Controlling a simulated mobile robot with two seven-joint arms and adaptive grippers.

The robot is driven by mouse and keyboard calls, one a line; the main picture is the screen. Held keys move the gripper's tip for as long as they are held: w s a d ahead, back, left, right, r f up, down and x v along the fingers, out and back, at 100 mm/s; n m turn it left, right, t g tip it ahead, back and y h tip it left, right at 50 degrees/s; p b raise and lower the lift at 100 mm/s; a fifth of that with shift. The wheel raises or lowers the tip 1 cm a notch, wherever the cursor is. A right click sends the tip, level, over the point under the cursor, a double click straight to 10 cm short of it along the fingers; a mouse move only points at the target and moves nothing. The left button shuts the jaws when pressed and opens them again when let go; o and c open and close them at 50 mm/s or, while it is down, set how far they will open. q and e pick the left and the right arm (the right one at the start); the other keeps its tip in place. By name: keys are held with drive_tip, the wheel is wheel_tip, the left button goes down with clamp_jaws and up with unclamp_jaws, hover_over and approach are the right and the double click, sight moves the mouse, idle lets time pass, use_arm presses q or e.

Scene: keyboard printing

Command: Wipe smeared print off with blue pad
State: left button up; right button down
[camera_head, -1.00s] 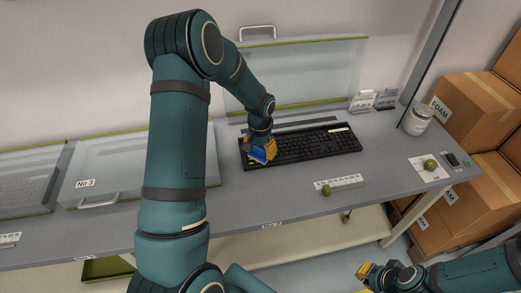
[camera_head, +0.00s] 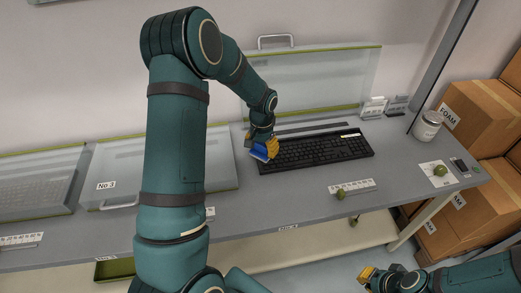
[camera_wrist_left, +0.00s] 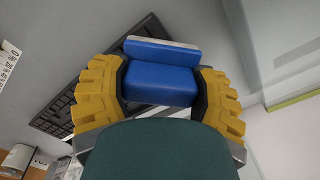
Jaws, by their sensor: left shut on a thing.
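The black keyboard (camera_head: 318,150) lies on the grey table, and part of it shows in the left wrist view (camera_wrist_left: 62,112). My left gripper (camera_head: 264,147) is at the keyboard's left end. It is shut on the blue pad (camera_head: 257,154), which fills the space between the yellow fingers in the left wrist view (camera_wrist_left: 160,82). The pad has a pale strip along its far edge. I cannot tell whether it touches the keys. My right gripper (camera_head: 367,273) is low at the front right, off the table; its fingers are too small to read. I cannot make out a smeared print.
A clear lidded case stands open behind the keyboard (camera_head: 330,80). A No 3 case (camera_head: 125,175) is at left. A white jar (camera_head: 427,125), a green knob on a white card (camera_head: 439,171) and a labelled strip (camera_head: 353,186) sit at right. Cardboard boxes (camera_head: 480,110) stand beyond the table.

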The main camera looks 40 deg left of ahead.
use_arm(q)
drive_tip(key=shift+r+p, duration=0.9)
drive_tip(key=shift+r, duration=0.9)
